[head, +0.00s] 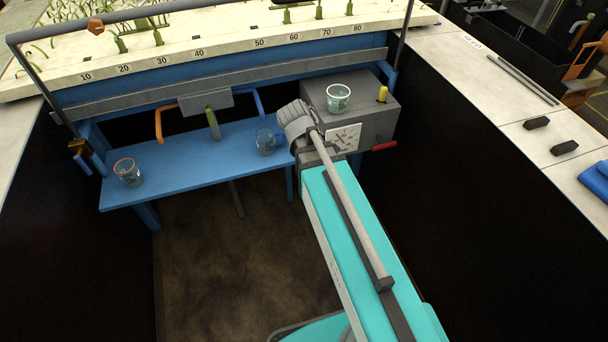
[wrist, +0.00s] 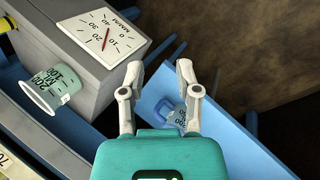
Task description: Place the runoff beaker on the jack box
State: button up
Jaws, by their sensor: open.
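The grey jack box (head: 375,122) has a white dial on its front and stands at the right end of the blue bench. A beaker with an orange rim (head: 127,172) stands at the bench's left end. Which is the runoff beaker I cannot tell. My gripper (wrist: 160,68) is open and empty.
The blue bench (head: 200,160) is clear between its two beakers. A yellow knob (head: 382,94) stands on the box top and a red handle (head: 384,146) juts from its side. The planted flume bed (head: 220,45) overhangs behind. Dark walls flank the bay.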

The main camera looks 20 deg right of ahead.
jog(key=s+a+f+m+g+y, duration=0.2)
jog(key=s+a+m+y, duration=0.3)
jog(key=s+a+m, duration=0.1)
jog(key=shift+s+a+m, duration=0.25)
jog(key=shift+s+m, duration=0.25)
jog(key=shift+s, duration=0.1)
